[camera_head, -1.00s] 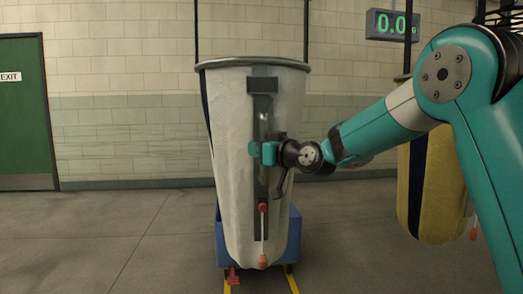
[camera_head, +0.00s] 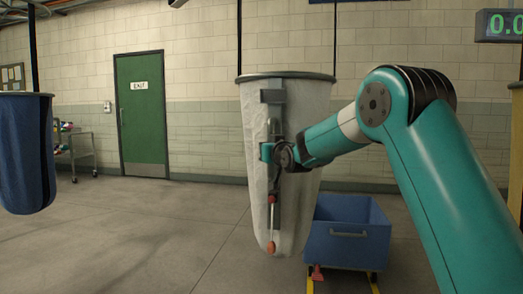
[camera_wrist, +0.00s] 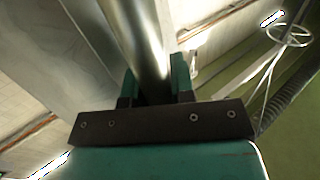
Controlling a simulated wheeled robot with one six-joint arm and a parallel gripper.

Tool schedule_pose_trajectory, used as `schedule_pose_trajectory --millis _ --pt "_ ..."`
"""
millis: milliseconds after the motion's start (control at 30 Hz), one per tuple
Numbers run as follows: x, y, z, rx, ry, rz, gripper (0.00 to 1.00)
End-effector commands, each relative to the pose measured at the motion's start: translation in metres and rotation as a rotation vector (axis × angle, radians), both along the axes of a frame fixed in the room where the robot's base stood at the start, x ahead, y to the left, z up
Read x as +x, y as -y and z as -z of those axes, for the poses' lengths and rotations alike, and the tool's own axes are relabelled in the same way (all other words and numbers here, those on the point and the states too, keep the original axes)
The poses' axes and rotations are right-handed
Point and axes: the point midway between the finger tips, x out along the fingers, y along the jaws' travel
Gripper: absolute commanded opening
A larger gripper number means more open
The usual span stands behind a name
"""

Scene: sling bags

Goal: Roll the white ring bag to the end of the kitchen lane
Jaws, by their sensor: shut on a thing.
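The white ring bag (camera_head: 260,205) hangs upright from dark straps by its grey ring, at the middle of the head view. A grey vertical handle bar (camera_head: 274,128) is on its front, with a red knob and an orange-tipped cord below. My gripper (camera_head: 268,152) is shut on this bar. In the wrist view the metal bar (camera_wrist: 137,40) runs between the two teal fingers of my gripper (camera_wrist: 153,82). The bag's underside hangs above the floor, and its back is hidden.
A blue bag (camera_head: 22,150) hangs at far left, near a shelf cart (camera_head: 76,155). A green exit door (camera_head: 142,115) is behind. Open floor lies left of the white bag.

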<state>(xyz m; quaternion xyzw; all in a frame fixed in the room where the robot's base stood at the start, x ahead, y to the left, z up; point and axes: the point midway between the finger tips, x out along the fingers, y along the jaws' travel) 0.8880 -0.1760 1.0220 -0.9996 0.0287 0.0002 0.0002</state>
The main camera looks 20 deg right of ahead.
Motion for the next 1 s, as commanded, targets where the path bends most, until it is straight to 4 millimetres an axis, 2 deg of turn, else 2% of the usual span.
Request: schedule_pose_trajectory --millis 133,467,500,600,1000 --pt "0.0021 0.007 0.0007 0.0 -0.001 0.015 0.0" --pt "0.0027 0.006 0.0006 0.0 0.0 0.015 0.0" --pt "0.0027 0.0058 0.0005 0.0 0.0 0.015 0.25" --pt "0.0027 0.0057 0.0005 0.0 0.0 0.015 0.48" --pt "0.0026 0.0058 0.0003 -0.001 0.0 0.015 0.48"
